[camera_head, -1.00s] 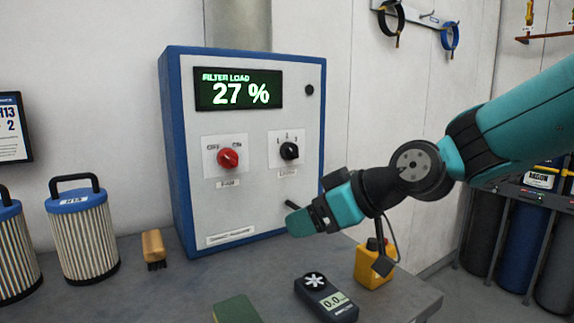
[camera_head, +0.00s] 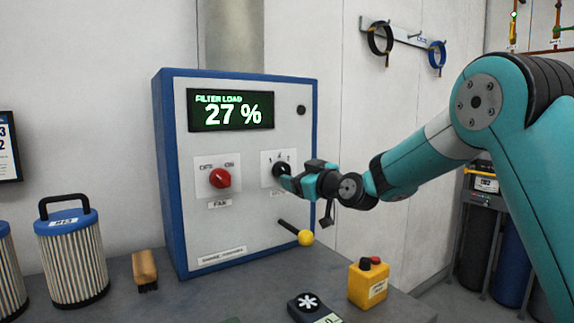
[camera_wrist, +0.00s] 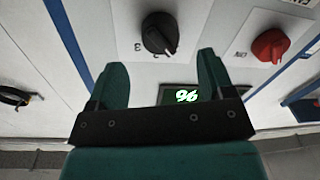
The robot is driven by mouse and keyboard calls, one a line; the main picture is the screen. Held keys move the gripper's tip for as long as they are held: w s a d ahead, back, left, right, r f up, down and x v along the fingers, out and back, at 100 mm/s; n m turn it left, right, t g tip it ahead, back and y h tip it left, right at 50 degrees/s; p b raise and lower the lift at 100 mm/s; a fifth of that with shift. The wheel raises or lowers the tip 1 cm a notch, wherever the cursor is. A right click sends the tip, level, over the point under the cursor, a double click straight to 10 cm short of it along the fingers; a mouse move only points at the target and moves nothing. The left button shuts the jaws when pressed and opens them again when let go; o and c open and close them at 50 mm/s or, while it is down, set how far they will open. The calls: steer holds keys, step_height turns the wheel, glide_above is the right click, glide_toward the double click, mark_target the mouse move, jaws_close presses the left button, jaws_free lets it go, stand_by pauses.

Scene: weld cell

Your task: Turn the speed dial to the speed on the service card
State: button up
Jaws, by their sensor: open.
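The black speed dial (camera_head: 279,170) is on a pale plate on the right of the grey cabinet front (camera_head: 235,220), with numbers above it. My gripper (camera_head: 290,180) is right in front of it and partly hides it. In the wrist view the dial (camera_wrist: 160,33) lies ahead between my two open green fingers (camera_wrist: 160,65), with a visible gap to each. Its light pointer mark is toward the lower right there, and a 3 shows near it. A dark-framed card (camera_head: 8,148) is cut off at the left edge; only a 3 and a 2 are readable.
The red fan knob (camera_head: 220,178) is left of the dial. A lever with a yellow ball (camera_head: 305,237) sticks out below. A yellow button box (camera_head: 368,283), a meter (camera_head: 312,306), a brush (camera_head: 145,270) and filters (camera_head: 72,255) stand on the bench.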

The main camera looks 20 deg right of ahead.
mark_target(287, 172)
steer(key=p+x, duration=0.1)
steer(key=x, duration=0.4)
steer(key=shift+w+a, duration=0.1)
steer(key=shift+w, duration=0.15)
steer(key=c, duration=0.9)
